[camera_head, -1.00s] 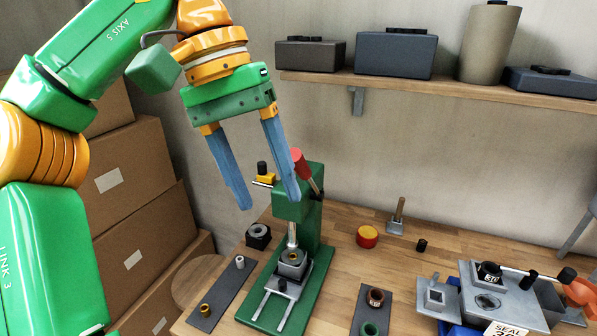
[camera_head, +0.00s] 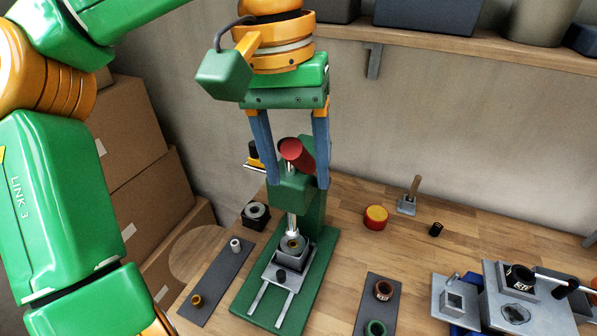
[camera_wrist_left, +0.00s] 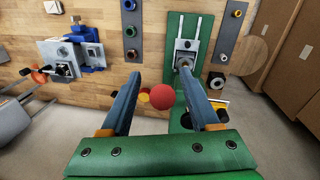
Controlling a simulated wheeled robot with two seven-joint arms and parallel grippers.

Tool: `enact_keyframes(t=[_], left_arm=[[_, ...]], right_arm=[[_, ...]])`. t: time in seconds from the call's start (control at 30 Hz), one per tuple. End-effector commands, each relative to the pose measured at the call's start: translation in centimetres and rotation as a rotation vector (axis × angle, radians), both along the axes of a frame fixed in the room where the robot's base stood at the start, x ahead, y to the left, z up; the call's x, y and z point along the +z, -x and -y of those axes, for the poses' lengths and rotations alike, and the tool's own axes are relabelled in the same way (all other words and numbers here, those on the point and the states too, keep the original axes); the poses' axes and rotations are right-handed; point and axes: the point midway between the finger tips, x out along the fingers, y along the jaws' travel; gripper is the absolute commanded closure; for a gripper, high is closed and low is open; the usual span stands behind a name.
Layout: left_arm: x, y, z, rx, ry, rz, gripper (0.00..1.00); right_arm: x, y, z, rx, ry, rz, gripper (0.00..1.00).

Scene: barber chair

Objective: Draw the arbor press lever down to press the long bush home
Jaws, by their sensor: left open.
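The green arbor press (camera_head: 312,215) stands on the wooden bench. Its lever ends in a red knob (camera_head: 297,153), which shows as a red ball (camera_wrist_left: 162,97) in the wrist view. My left gripper (camera_head: 297,183) is open and points down, with one blue finger on each side of the knob. The knob lies between the fingers in both views; I cannot tell whether either finger touches it. The steel ram (camera_head: 292,221) reaches down to a ring-shaped bush (camera_head: 292,244) on a grey block. How deep the bush sits is unclear. My right gripper is not in view.
A dark strip (camera_head: 216,285) with small bushes lies left of the press, another (camera_head: 374,305) lies right. A red-yellow button (camera_head: 376,217) and a grey fixture (camera_head: 510,310) stand further right. A wall shelf (camera_head: 470,50) is behind, cardboard boxes (camera_head: 125,150) left.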

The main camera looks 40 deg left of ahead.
Motion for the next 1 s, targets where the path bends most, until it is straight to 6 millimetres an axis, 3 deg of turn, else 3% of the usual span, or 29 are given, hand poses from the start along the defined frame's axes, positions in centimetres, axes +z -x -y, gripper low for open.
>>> enact_keyframes(t=[0.2, 0.43, 0.67, 1.0], left_arm=[[-1.7, -0.1, 0.2, 0.0, 0.001, -0.001, 0.38], [-1.8, -0.1, 0.2, 0.0, 0.001, -0.001, 0.38], [-1.8, -0.1, 0.2, 0.001, 0.001, -0.001, 1.0], [-1.8, -0.1, 0.2, 0.001, 0.001, 0.0, 1.0]], right_arm=[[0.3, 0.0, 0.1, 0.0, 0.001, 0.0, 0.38], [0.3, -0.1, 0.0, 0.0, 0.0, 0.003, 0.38], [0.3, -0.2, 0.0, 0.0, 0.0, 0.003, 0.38], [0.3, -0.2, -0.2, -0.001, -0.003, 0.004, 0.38]])
